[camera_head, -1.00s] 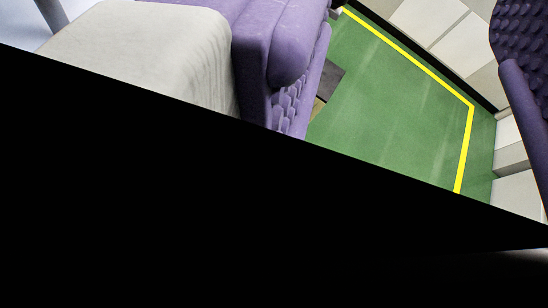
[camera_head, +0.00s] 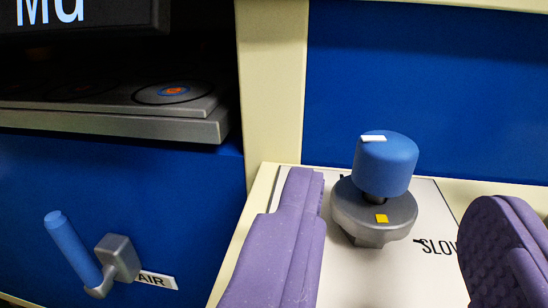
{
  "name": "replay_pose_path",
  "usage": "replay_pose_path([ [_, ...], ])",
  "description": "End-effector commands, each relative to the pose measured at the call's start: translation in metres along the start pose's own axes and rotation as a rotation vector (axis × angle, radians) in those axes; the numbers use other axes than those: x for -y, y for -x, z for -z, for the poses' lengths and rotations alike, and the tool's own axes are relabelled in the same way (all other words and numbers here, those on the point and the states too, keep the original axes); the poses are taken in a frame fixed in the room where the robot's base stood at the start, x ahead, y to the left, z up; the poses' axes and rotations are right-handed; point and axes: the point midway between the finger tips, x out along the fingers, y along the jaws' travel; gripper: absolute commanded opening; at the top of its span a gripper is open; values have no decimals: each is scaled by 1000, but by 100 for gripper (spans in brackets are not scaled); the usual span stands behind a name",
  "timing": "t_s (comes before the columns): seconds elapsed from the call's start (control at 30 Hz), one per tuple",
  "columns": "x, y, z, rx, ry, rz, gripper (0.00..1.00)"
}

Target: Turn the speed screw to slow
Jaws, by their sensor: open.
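The speed screw (camera_head: 386,165) is a blue cylindrical knob with a white mark on its top edge. It stands on a round grey base (camera_head: 374,212) that bears a yellow square. The base sits on a white plate (camera_head: 345,285) with the lettering "SLOW" (camera_head: 436,247), partly hidden by a finger, to the right of the base. My gripper (camera_head: 395,225) is open, with one purple finger left of the screw and the other to its right. The fingers are apart from the knob in the picture, and nothing is held between them.
A blue lever (camera_head: 72,252) on a grey mount beside an "AIR" label (camera_head: 157,280) is at the lower left. A grey ledge (camera_head: 110,125) with a round orange-centred mark and a dark screen (camera_head: 85,20) are above it. A cream post (camera_head: 271,80) divides the blue panels.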

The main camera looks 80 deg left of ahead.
Motion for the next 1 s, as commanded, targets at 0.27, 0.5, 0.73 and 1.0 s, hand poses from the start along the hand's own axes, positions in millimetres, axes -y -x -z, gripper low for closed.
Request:
replay_pose_path([
  [0.27,0,-48,-2,0,3,1,50],
  [0.5,-1,-61,1,0,3,-2,50],
  [0.73,-1,-60,1,1,3,-3,34],
  [1.0,-1,-60,1,1,3,-5,1],
])
